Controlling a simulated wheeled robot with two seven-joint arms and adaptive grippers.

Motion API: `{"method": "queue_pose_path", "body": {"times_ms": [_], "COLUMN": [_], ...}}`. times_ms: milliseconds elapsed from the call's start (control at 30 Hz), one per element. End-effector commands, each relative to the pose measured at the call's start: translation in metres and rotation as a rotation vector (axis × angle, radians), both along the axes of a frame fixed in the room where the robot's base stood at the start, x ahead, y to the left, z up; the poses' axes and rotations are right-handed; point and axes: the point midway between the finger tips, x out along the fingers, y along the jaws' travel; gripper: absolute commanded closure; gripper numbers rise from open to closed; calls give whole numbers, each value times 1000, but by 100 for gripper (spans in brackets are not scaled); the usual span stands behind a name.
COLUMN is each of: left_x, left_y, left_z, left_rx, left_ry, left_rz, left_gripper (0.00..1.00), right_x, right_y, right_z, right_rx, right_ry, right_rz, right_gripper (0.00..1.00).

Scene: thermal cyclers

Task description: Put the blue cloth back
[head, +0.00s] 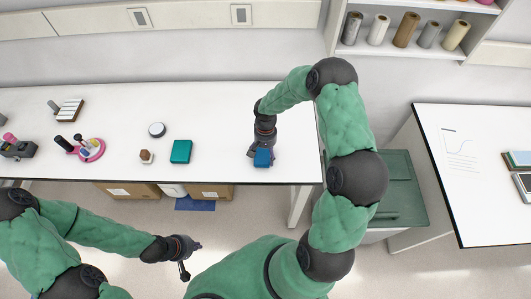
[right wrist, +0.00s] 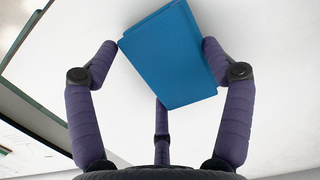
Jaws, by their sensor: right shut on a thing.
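A blue cloth (head: 262,158), folded into a flat block, is at the front right of the long white table. My right gripper (head: 260,150) is over it and shut on it. In the right wrist view the cloth (right wrist: 172,55) sits tilted between the fingers, with the white tabletop behind it. I cannot tell whether it touches the table. My left gripper (head: 187,258) is in front of the table, away from the cloth, with its fingers apart and empty.
A teal block (head: 181,151), a small brown-and-white item (head: 147,156) and a round disc (head: 157,129) stand left on the table. A dark blue piece (head: 195,203) lies on the floor below. A green bin (head: 400,190) stands between the tables. Shelf rolls (head: 405,29) are at the back.

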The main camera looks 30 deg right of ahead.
Motion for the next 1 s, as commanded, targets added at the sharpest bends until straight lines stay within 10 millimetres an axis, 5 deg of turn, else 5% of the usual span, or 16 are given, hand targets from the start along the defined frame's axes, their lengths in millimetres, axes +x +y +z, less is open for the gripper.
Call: {"method": "queue_pose_path", "body": {"times_ms": [67, 100, 167, 667, 1000], "left_x": [0, 0, 0, 0, 0], "left_y": [0, 0, 0, 0, 0], "left_z": [-4, -4, -3, 3, 0], "left_rx": [0, 0, 0, 0, 0], "left_ry": [0, 0, 0, 0, 0], "left_rz": [0, 0, 0, 0, 0], "left_gripper": [100, 100, 100, 100, 100], "right_x": [0, 0, 0, 0, 10], "right_y": [0, 0, 0, 0, -5], "right_z": [-3, -4, -3, 3, 63], "right_rx": [0, 0, 0, 0, -1], "right_ry": [0, 0, 0, 0, -5], "right_rz": [0, 0, 0, 0, -1], "right_gripper": [50, 16, 0, 0, 0]}}
